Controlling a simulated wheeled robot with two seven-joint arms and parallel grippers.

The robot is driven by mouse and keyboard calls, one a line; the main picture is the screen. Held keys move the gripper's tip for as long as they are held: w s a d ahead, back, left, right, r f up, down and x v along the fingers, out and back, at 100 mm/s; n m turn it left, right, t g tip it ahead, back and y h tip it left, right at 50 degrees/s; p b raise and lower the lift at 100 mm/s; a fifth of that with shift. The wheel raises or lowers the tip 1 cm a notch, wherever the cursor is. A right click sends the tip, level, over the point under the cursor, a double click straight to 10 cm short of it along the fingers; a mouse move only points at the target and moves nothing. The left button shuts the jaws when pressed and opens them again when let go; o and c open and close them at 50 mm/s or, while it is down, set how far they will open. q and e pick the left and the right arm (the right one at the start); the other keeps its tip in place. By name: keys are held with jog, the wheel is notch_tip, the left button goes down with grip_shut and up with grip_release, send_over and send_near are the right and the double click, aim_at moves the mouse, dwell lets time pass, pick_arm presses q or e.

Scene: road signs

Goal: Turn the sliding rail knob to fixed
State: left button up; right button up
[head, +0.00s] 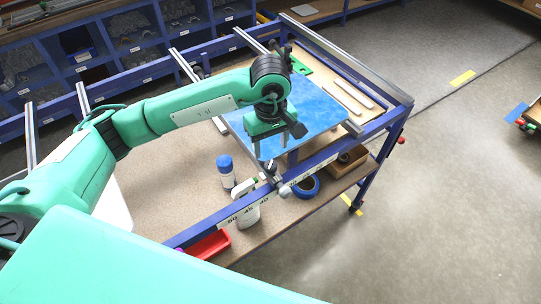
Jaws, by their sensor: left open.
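A sliding rail clamp with a silver rounded knob (285,191) sits on the front blue rail (238,204) of the worktable, beside the printed scale numbers. Its setting is too small to read. My left gripper (275,158) reaches in from the left and points down over the blue sheet (322,108). Its fingers are apart and empty, just behind and above the clamp. The gap between the fingers and the knob is hard to judge. My right gripper is not in view.
Blue shelving (125,62) lines the back. The floor (440,190) at right is mostly clear.

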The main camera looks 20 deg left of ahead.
aim_at(271, 164)
pick_arm(q)
notch_tip(271, 164, down, 6)
jog(key=shift+r+p, duration=0.15)
jog(key=shift+p, duration=0.65)
jog(key=shift+f, duration=0.75)
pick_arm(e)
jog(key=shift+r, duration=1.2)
pick_arm(q)
jog(key=c, duration=1)
jog(key=shift+f+b, duration=0.1)
jog(key=shift+b, duration=0.35)
jog(key=m+b, duration=0.5)
jog(key=b, duration=0.5)
jog(key=shift+f+b, duration=0.2)
jog(key=shift+b, duration=0.2)
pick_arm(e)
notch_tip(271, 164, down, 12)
pick_arm(q)
jog(key=m+b, duration=0.1)
jog(key=b, duration=0.1)
jog(key=m+b, duration=0.1)
jog(key=shift+r+b, duration=0.25)
jog(key=shift+b, duration=0.1)
jog(key=shift+r+m, duration=0.15)
jog(key=shift+m, duration=0.15)
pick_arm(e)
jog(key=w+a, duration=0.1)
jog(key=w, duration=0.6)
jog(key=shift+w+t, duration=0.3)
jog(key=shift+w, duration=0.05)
